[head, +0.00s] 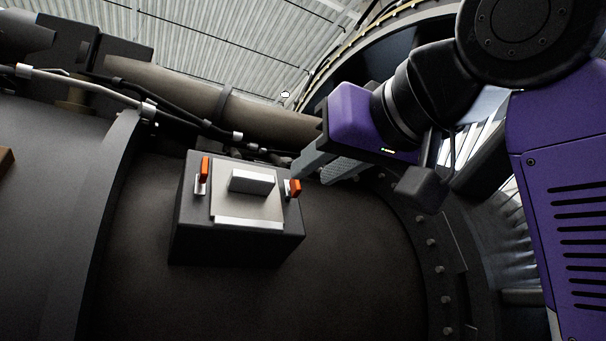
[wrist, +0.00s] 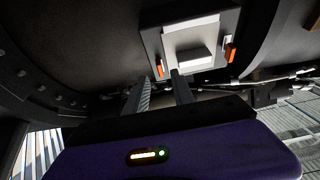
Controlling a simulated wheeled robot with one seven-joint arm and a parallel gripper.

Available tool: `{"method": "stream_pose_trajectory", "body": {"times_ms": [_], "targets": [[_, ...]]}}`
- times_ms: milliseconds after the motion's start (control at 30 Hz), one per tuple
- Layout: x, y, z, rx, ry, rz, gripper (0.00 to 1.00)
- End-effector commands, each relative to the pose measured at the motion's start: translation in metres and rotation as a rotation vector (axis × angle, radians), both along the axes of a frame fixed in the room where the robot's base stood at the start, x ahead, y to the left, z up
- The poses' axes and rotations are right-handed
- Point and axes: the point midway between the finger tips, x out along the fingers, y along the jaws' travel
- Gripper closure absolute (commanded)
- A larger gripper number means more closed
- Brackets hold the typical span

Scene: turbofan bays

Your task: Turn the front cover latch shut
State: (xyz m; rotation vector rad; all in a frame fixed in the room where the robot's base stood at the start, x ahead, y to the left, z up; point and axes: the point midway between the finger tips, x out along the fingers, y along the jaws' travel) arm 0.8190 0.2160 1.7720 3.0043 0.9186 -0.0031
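A dark box (head: 235,249) with a light square cover (head: 246,206) and a raised white block sits on the engine casing. It also shows in the wrist view (wrist: 147,35). One orange latch (head: 295,187) is on the box's right side in the head view and another orange latch (head: 204,168) on its left; I cannot tell which is the front one. My gripper (head: 307,178) is just right of the right latch, its two grey fingers apart. In the wrist view, that latch (wrist: 160,68) shows just beyond the gap between the fingertips (wrist: 160,80). Contact cannot be told.
Pipes and cables (head: 175,117) run along the casing behind the box. A curved flange with bolts (head: 431,243) lies to the right, and a raised rib (head: 106,190) to the left. The casing surface below the box is clear.

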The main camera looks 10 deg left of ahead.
Motion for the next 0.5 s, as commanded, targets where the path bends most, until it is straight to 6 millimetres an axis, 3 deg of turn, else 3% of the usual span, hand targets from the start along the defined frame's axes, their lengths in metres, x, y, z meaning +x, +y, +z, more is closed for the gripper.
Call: {"method": "stream_pose_trajectory", "body": {"times_ms": [233, 500], "targets": [[0.032, 0.021, 0.002, -0.001, 0.003, 0.000, 0.70], [0.043, 0.029, 0.000, 0.001, -0.001, 0.001, 0.70]]}}
